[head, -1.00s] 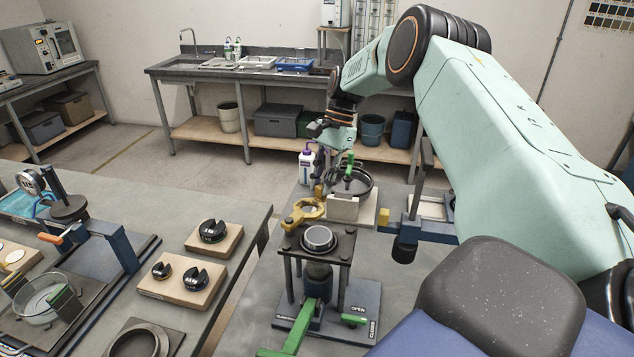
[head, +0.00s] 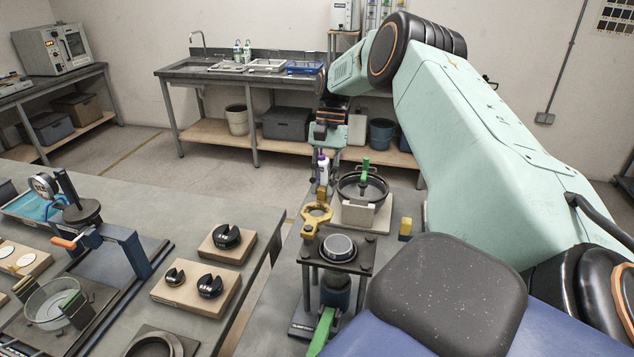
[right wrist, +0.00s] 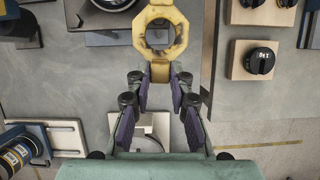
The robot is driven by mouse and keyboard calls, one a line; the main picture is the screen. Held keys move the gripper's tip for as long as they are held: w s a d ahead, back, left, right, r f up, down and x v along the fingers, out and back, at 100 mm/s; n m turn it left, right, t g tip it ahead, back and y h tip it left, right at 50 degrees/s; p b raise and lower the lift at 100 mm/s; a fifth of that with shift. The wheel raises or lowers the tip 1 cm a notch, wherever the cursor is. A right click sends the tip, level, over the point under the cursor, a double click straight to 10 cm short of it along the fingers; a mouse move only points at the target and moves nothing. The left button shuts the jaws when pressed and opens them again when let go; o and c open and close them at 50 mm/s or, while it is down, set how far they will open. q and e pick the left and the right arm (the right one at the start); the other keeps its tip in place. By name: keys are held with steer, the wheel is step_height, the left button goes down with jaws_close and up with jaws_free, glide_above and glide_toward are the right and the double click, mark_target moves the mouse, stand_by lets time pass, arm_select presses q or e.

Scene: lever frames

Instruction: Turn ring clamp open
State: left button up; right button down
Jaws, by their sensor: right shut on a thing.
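A yellow octagonal ring (head: 317,214) with a short tab stands beside the far left corner of a dark stand plate (head: 352,264). A round metal ring piece (head: 338,247) sits on that plate. My right gripper (head: 322,189) comes down from above behind the yellow ring. In the right wrist view, my right gripper (right wrist: 161,80) is shut on the tab of the yellow ring (right wrist: 160,36), with its purple-padded fingers on both sides. My left gripper is out of view.
A black pot (head: 362,188) with a green handle stands behind the stand on a pale block. A yellow-topped block (head: 405,228) is to the right. Wooden blocks with black knobs (head: 227,237) lie on the left table.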

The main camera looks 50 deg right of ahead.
steer(key=shift+s+a+f, duration=0.15)
stand_by(0.3)
steer(key=c, duration=1.2)
jaws_free()
steer(key=shift+w, duration=0.2)
steer(key=v, duration=0.7)
steer(key=shift+r, duration=0.3)
steer(key=shift+x, duration=3.65)
steer(key=shift+d, duration=0.2)
